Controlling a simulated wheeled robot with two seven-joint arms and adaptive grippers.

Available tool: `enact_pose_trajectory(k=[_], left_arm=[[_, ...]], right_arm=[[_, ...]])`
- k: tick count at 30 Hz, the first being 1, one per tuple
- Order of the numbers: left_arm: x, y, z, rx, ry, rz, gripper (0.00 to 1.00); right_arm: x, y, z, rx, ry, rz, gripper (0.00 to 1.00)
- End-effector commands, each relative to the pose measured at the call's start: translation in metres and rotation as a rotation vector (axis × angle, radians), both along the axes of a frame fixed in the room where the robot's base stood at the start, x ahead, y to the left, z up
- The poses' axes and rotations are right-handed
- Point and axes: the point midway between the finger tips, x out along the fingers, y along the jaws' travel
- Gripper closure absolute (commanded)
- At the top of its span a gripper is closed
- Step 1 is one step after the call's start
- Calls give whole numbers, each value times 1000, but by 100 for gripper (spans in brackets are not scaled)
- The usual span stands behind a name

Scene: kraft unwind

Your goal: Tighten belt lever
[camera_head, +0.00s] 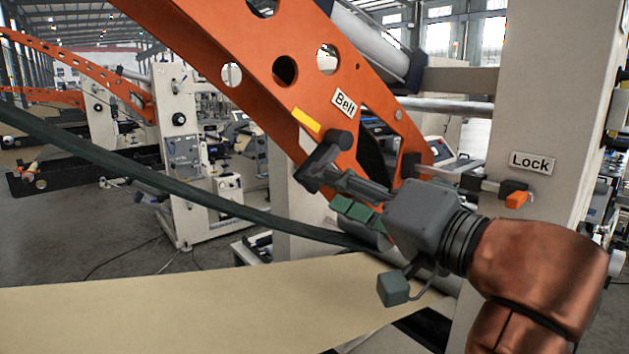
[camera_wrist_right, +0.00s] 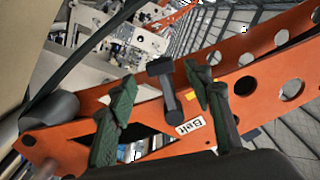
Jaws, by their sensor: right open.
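The belt lever (camera_head: 322,155) is a dark T-shaped handle on the orange arm (camera_head: 245,65), beside the white "Belt" label (camera_head: 344,103) and a yellow mark (camera_head: 307,121). It points down and left from its pivot. My right gripper (camera_head: 332,190) is open, its fingers reaching toward the lever handle from the lower right. In the right wrist view, the lever (camera_wrist_right: 170,92) shows between the two green-padded fingers (camera_wrist_right: 160,84), with space on both sides. No grip on it shows. My left gripper is not in view.
A "Lock" label (camera_head: 531,162) sits on the beige post (camera_head: 548,90), above a clamp with an orange tip (camera_head: 516,199). A kraft paper web (camera_head: 180,305) spans the lower left. A dark green belt (camera_head: 170,187) crosses left of my gripper. Other machines stand behind.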

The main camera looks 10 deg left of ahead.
Motion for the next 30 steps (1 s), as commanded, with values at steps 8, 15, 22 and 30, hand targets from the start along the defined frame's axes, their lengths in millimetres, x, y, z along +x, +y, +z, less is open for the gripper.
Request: enact_pose_trajectory(k=[8, 15, 22, 30], left_arm=[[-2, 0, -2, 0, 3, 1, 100], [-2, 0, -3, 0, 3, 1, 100], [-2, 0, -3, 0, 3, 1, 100], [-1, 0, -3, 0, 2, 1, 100]], right_arm=[[27, 34, 0, 1, -1, 0, 54], [36, 45, 1, 3, -2, 0, 54], [36, 45, 1, 3, -2, 0, 54], [36, 45, 1, 3, -3, 0, 72]])
